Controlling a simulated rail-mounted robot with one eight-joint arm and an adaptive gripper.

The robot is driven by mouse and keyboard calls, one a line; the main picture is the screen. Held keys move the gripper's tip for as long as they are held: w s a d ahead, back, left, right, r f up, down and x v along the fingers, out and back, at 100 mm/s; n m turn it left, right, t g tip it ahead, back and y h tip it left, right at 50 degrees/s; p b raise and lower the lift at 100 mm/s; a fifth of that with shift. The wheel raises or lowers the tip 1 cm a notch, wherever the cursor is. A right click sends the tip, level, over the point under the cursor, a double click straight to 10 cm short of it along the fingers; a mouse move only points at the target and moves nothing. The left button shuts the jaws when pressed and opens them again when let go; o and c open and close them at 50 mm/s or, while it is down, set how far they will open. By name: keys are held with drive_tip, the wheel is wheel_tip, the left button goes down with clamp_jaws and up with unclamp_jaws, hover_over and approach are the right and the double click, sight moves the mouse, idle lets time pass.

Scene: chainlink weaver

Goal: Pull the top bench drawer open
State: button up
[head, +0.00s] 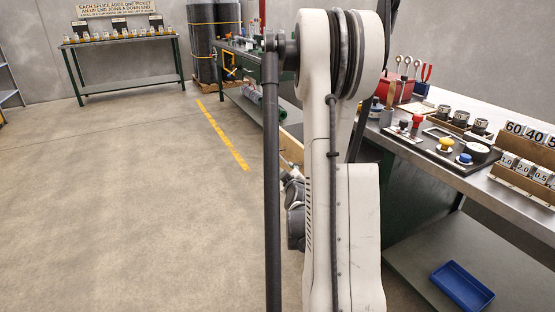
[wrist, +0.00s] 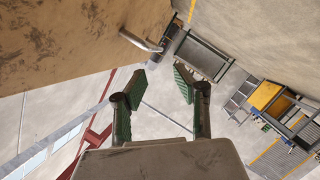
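In the wrist view a brown, scuffed drawer front (wrist: 75,30) fills the upper left. A metal bar handle (wrist: 140,41) stands out from its edge. My gripper (wrist: 159,80) is open, its two green-padded fingers apart with nothing between them. The handle lies beyond the fingertips, a little to their left in the picture, and appears apart from them. In the head view a tan strip (head: 292,150), likely the drawer front, shows behind my arm. My arm hides most of the drawer and the gripper's fingers there.
The steel bench top (head: 440,178) at right holds a button panel (head: 433,147), number blocks (head: 527,170) and a red tool holder (head: 397,90). A blue tray (head: 462,286) lies on the lower shelf. A green table (head: 125,60) stands far back. The floor at left is clear.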

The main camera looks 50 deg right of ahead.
sight(283, 160)
drive_tip(key=n, duration=0.3)
drive_tip(key=shift+s+r, duration=0.3)
drive_tip(key=shift+r, duration=0.05)
drive_tip(key=p+x, duration=0.2)
drive_tip(key=x, duration=1.1)
drive_tip(key=shift+w+d, duration=0.2)
drive_tip(key=shift+w, duration=0.05)
clamp_jaws()
